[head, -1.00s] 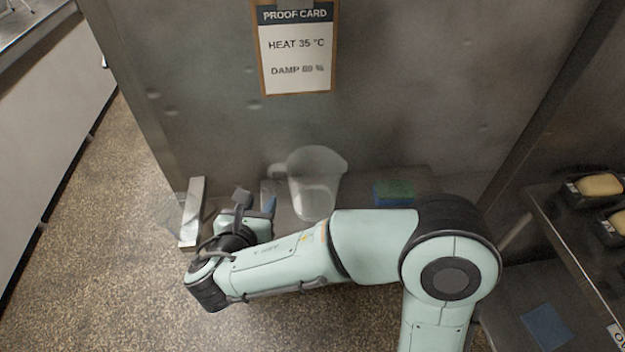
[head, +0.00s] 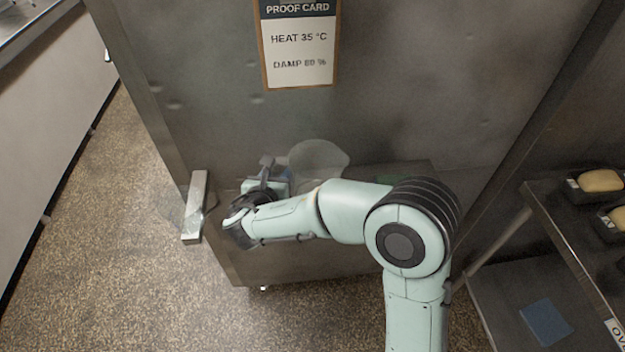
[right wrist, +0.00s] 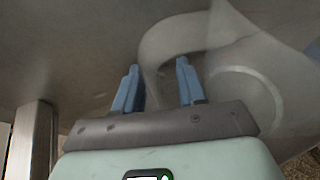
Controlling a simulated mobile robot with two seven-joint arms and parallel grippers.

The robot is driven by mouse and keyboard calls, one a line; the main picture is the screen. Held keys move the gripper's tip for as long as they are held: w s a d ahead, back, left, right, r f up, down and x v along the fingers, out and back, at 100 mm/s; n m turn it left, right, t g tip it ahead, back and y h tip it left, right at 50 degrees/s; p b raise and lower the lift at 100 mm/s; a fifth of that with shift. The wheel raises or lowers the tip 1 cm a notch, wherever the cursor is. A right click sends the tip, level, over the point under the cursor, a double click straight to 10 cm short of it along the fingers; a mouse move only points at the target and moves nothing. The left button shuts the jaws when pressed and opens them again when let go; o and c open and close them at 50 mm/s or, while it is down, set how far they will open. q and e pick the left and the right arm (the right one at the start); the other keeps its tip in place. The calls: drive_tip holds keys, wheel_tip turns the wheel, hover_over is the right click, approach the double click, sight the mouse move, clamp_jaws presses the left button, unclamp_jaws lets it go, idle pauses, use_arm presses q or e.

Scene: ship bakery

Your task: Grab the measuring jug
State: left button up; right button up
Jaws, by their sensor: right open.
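The measuring jug (head: 318,157) is clear and pale. It stands upright on a low metal ledge against the steel cabinet, its lower part hidden by my right arm in the head view. My right gripper (head: 277,172) is at the jug's left, on its handle side. In the right wrist view the jug's body (right wrist: 245,85) is at the right, and its curved handle (right wrist: 163,45) runs down between the open blue fingers of my right gripper (right wrist: 156,78). I cannot tell whether a finger touches the handle. My left gripper is out of view.
The steel cabinet wall with a proof card (head: 300,50) rises behind the jug. A metal bar handle (head: 196,205) sticks out at the ledge's left. A rack (head: 540,205) with loaf tins stands at the right. Speckled floor at the left is clear.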

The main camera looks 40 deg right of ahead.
clamp_jaws()
drive_tip(key=shift+r, duration=0.2)
use_arm(q)
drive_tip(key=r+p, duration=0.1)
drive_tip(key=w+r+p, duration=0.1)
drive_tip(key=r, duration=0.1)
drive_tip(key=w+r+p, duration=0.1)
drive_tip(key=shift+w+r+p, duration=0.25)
drive_tip(key=shift+p, duration=0.1)
use_arm(e)
wheel_tip(320, 180, up, 19)
idle(0.6)
